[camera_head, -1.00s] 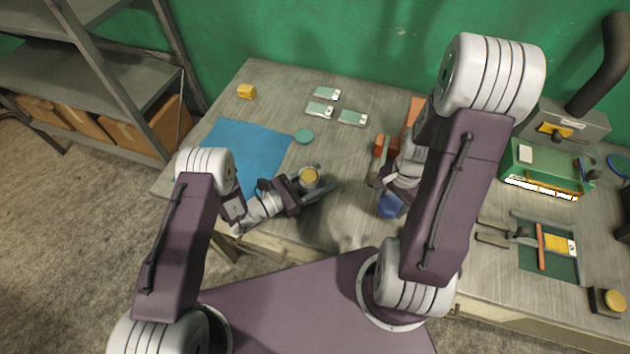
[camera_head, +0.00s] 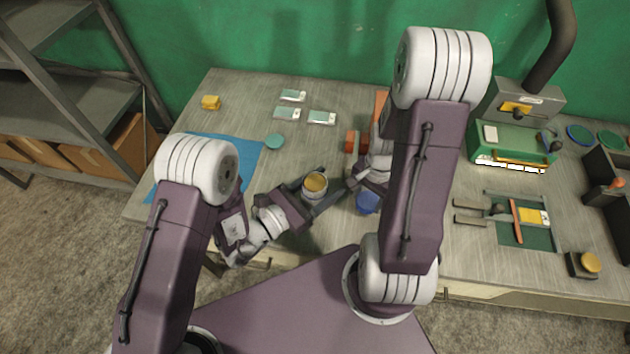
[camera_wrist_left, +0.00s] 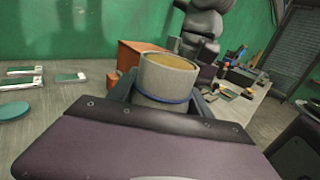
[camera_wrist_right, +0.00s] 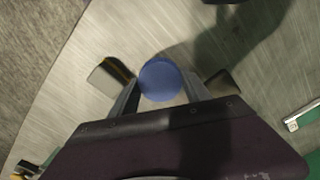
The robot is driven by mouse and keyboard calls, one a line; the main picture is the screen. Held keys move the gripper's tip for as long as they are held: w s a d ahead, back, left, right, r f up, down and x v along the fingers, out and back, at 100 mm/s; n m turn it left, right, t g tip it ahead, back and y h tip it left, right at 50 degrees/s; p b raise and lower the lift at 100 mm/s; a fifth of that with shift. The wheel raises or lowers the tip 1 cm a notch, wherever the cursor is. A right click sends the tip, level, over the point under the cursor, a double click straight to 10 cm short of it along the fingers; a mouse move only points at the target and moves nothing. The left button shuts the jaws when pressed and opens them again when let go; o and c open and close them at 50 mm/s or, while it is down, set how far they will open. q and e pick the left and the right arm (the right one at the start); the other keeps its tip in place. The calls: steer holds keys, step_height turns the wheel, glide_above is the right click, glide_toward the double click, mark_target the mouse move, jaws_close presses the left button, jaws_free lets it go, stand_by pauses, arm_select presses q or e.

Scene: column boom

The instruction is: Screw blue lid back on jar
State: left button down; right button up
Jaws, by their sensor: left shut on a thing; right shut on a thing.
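The jar (camera_head: 314,187) is a pale grey cylinder with yellow-orange contents at its open top. My left gripper (camera_head: 333,180) is shut on it above the front of the bench. In the left wrist view the jar (camera_wrist_left: 165,82) stands roughly upright between the fingers, with a blue band low on its side. The blue lid (camera_head: 367,203) is right of the jar and apart from it. My right gripper (camera_head: 364,189) is shut on the lid. In the right wrist view the lid (camera_wrist_right: 160,80) is a round blue disc between the fingertips.
A blue mat (camera_head: 240,158) and a teal disc (camera_head: 274,141) lie left of the jar. Several small green-and-white cards (camera_head: 322,117) lie behind. Orange-brown blocks (camera_head: 381,104) stand behind the right gripper. A green case (camera_head: 512,145) and tools on a green mat (camera_head: 508,234) are at right.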

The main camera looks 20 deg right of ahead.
arm_select(q)
steer(key=shift+s+d+r, duration=0.1)
steer(key=shift+s+r, duration=0.1)
steer(key=shift+s, duration=0.05)
steer(key=c, duration=1.1)
jaws_free()
jaws_close()
arm_select(e)
steer(key=shift+r, duration=0.1)
